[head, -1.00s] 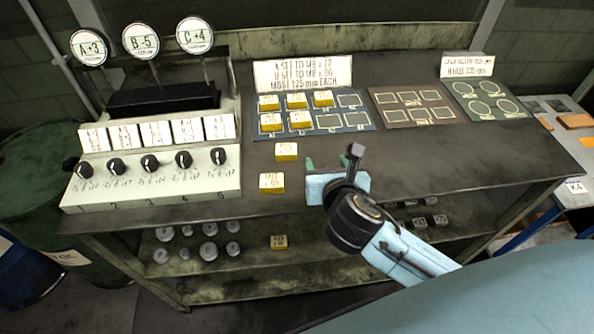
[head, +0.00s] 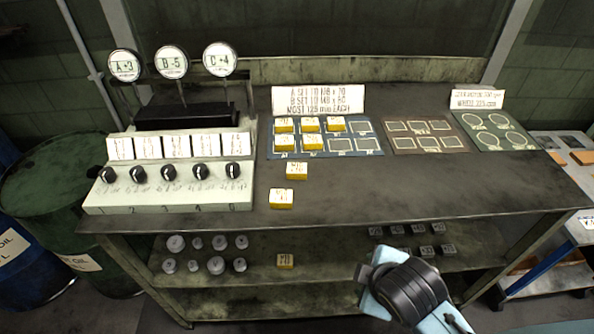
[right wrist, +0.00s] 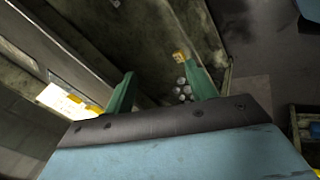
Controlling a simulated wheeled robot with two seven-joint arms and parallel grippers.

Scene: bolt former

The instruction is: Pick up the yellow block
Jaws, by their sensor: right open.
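A yellow block with a white label top (head: 285,261) lies on the lower shelf, right of the grey round pieces. Two more yellow blocks, a rear one (head: 297,171) and a front one (head: 281,198), lie loose on the tabletop. Several others sit on the blue mat (head: 369,145). My right gripper (head: 366,274) is in front of the shelf, to the right of the shelf block; its fingertips are hard to see there. In the right wrist view its green fingers (right wrist: 162,75) are apart and empty, with a small yellow block (right wrist: 179,55) beyond them. My left gripper is not in view.
Grey round pieces (head: 208,243) stand on the lower shelf at left, and several small grey blocks (head: 420,252) at right. The tabletop's edge (head: 330,226) overhangs the shelf. A knob panel (head: 170,190) stands at the table's left. The tabletop's front right is clear.

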